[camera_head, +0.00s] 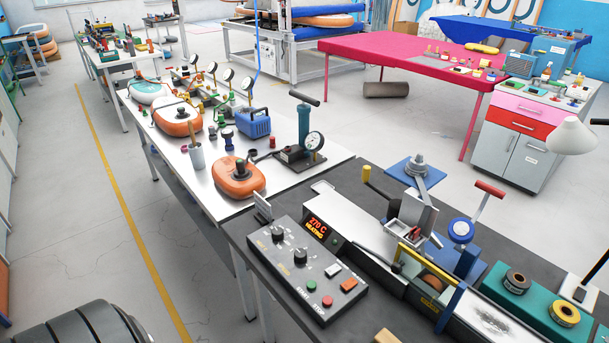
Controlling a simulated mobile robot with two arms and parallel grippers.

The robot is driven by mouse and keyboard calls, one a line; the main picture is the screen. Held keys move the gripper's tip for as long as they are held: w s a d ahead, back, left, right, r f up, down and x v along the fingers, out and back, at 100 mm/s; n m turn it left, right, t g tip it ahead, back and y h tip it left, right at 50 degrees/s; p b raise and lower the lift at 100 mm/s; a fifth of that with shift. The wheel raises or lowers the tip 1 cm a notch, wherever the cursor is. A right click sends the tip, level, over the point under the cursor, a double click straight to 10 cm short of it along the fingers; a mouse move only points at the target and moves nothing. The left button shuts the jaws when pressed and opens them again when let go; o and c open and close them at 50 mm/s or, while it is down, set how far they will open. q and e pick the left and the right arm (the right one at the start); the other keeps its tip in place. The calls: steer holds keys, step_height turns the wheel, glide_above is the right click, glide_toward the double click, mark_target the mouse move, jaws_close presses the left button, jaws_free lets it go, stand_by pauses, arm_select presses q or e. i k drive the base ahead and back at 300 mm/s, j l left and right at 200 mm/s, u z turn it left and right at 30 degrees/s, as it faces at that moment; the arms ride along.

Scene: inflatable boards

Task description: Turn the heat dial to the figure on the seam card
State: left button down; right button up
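A grey control box (307,272) lies on the near dark bench. Neither of my grippers is in view.
The box also carries red (327,300), green, white and orange buttons. A teal tray (535,305) holds tape rolls. An orange inflatable (238,178) lies on the white table behind.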

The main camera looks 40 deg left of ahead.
mark_target(277, 232)
steer(key=u, duration=1.2)
steer(key=k+j, duration=0.15)
steer(key=j, duration=0.2)
steer(key=k+j+z, duration=0.1)
steer(key=j, duration=0.2)
steer(key=k+j, duration=0.2)
steer(key=j, duration=0.15)
steer(key=i+u, duration=0.2)
steer(key=i, duration=0.25)
